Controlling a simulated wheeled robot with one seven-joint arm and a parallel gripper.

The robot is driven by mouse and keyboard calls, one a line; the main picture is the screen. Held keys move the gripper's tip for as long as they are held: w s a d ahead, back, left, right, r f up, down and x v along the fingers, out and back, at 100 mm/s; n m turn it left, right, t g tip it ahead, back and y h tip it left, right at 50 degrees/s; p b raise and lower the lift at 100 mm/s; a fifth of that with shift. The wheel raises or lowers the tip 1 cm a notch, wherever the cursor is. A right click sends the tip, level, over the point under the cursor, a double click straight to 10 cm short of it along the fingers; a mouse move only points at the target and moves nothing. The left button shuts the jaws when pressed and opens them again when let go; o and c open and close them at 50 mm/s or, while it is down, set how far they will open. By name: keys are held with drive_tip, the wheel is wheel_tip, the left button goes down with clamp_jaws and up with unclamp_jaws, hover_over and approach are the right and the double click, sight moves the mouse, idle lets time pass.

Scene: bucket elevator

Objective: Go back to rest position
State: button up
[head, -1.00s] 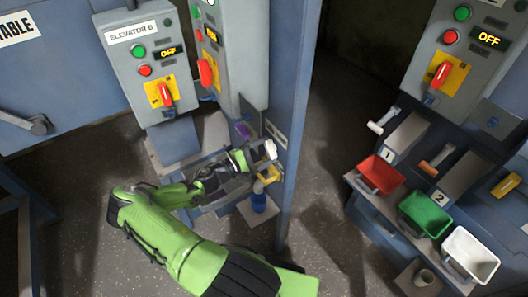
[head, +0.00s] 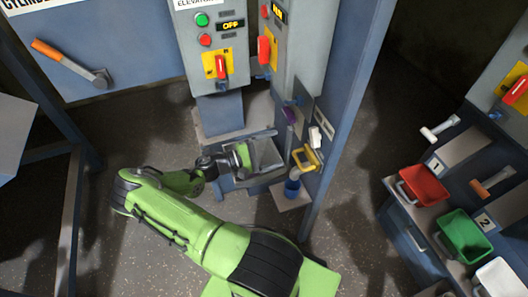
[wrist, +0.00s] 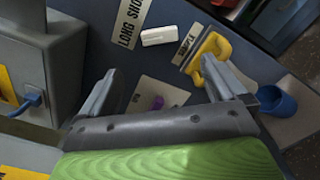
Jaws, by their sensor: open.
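My gripper (head: 256,157) is low in front of the grey control boxes in the head view, at the end of my green arm. In the wrist view my gripper (wrist: 160,66) has its two grey fingers spread apart, with nothing between them. A yellow handle (head: 308,158) is on the blue post panel, to the right of my gripper; it also shows in the wrist view (wrist: 208,58), close to the right finger. A white block (head: 315,137) is above the handle and shows in the wrist view (wrist: 159,36). Whether the right finger touches the yellow handle is unclear.
A blue post (head: 345,110) rises right of my gripper. A blue cup (head: 292,188) stands below the handle. A control box (head: 212,60) reads OFF. Red (head: 424,186), green (head: 463,237) and white (head: 501,277) bins are at right. Open floor (head: 365,225) lies between.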

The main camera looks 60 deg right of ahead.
drive_tip(key=shift+v, duration=1.65)
